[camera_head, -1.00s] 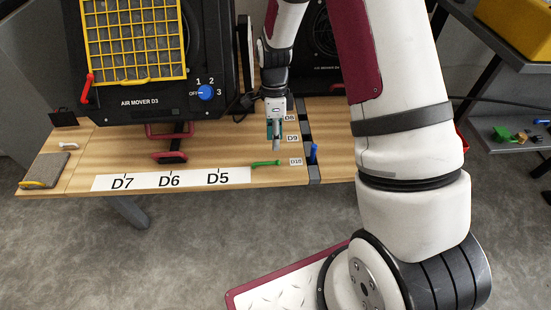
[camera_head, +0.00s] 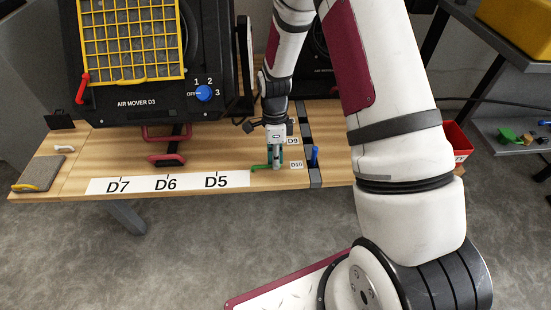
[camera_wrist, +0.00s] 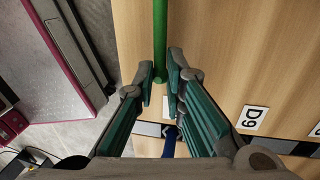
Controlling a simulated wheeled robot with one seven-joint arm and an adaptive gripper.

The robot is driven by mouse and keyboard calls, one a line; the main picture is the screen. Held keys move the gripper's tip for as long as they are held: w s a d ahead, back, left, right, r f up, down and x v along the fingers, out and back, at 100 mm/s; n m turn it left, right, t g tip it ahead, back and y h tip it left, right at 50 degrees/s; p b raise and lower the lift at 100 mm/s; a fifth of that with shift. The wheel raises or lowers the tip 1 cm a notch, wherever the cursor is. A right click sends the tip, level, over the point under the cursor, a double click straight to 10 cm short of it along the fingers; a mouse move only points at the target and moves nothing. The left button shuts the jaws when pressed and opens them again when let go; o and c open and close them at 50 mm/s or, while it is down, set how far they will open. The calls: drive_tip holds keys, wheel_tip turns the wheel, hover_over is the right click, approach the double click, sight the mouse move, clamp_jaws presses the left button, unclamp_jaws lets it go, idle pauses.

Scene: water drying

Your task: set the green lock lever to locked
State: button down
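The green lock lever (camera_head: 260,167) lies along the table top near its front edge, left of the D10 label (camera_head: 296,165). My gripper (camera_head: 277,160) points down at the lever's right end and partly hides it in the head view. In the wrist view, the green lever (camera_wrist: 160,38) comes in from the top, and its end lies in the gap between the two fingertips of my gripper (camera_wrist: 160,72). The fingers stand apart, with a visible gap on both sides of the lever. Whether the tips are level with the lever or above it, I cannot tell.
A blue lever (camera_head: 315,154) stands just right of my gripper on a dark strip. The air mover (camera_head: 150,70) with its blue knob (camera_head: 205,92) stands behind. A white label strip (camera_head: 168,182) lies to the left. A red bin (camera_head: 455,143) is at the right.

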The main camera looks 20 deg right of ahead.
drive_tip(key=shift+w, duration=0.1)
idle(0.3)
drive_tip(key=w+n, duration=0.1)
drive_tip(key=n, duration=0.1)
drive_tip(key=w+n+p, duration=0.1)
drive_tip(key=n, duration=0.1)
drive_tip(key=shift+w+h+p, duration=0.2)
drive_tip(key=shift+h+p, duration=0.1)
drive_tip(key=shift+h, duration=0.1)
drive_tip(key=shift+w+a+n+h+p, duration=0.25)
drive_tip(key=shift+w+n, duration=0.4)
drive_tip(key=shift+n, duration=0.6)
drive_tip(key=shift+w+a+n+h+p, duration=0.2)
drive_tip(key=shift+w+n, duration=0.45)
drive_tip(key=shift+n, duration=0.6)
drive_tip(key=c, duration=1.7)
unclamp_jaws()
drive_tip(key=shift+o, duration=0.2)
drive_tip(key=shift+w+r, duration=0.1)
drive_tip(key=shift+r, duration=0.05)
